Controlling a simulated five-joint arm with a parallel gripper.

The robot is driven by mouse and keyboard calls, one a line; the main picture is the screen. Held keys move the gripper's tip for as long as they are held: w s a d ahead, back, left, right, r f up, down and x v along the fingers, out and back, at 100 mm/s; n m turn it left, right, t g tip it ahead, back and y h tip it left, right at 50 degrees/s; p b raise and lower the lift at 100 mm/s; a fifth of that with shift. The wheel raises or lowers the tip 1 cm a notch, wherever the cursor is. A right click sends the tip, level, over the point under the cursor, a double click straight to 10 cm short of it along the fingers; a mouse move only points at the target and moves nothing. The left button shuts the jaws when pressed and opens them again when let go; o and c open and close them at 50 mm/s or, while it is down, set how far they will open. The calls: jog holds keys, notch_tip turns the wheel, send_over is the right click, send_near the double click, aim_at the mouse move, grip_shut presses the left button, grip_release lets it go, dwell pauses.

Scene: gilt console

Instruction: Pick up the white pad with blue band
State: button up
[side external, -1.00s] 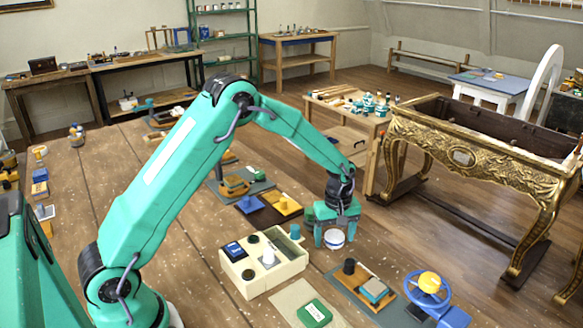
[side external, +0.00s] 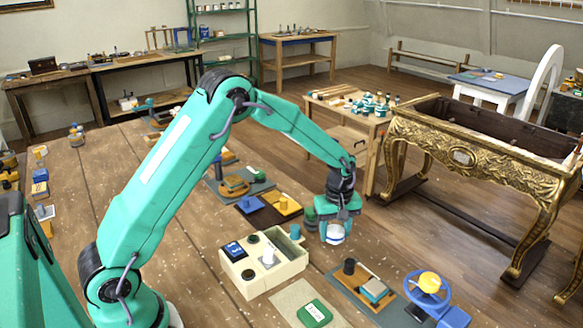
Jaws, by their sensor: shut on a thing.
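The white pad with blue band (side external: 335,236) is a small round piece near the right edge of the wooden table. My gripper (side external: 334,229) points down at it and is shut on it, with a teal finger showing on each side. The pad's lower part shows below the fingertips; its upper part is partly hidden by the gripper. It looks held slightly above the table top, though the gap is small.
A cream box (side external: 264,262) with a dark blue block and several knobs stands just left of the gripper. A grey board (side external: 370,288) with an orange tray, a green pad (side external: 314,312) and a blue handwheel (side external: 428,288) lie nearer the front. Yellow and blue pieces lie behind.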

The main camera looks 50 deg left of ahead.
notch_tip(320, 180, up, 3)
jog(key=shift+f, duration=0.15)
jog(key=s+d+r, duration=0.2)
jog(key=d, duration=0.1)
jog(key=s+d+r, duration=0.2)
jog(key=d, duration=0.1)
jog(key=s+d+r, duration=0.2)
jog(key=d, duration=0.2)
jog(key=shift+r, duration=0.35)
jog(key=o, duration=0.4)
jog(key=shift+c, duration=0.2)
jog(key=c, duration=0.3)
